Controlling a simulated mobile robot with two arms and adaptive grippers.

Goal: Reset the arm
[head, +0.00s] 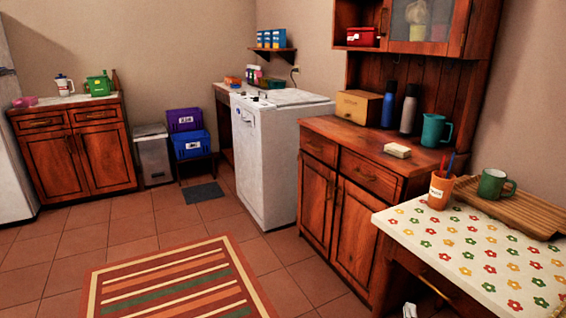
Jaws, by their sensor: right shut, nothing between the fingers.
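Only a small white and dark tip of my right gripper (410,310) shows, at the bottom edge of the head view, right of the middle. It is in front of the dark wood table and below the flowered tabletop. It is shut and holds nothing. Most of it and its arm are cut off by the frame. My left gripper and arm are not in view.
The flowered table (440,237) at right bears an orange cup (438,192), a green mug (492,184) and a wooden tray (535,215). A wooden cabinet (345,215) and white washing machine (265,165) stand behind. The striped rug (180,285) and tiled floor are clear.

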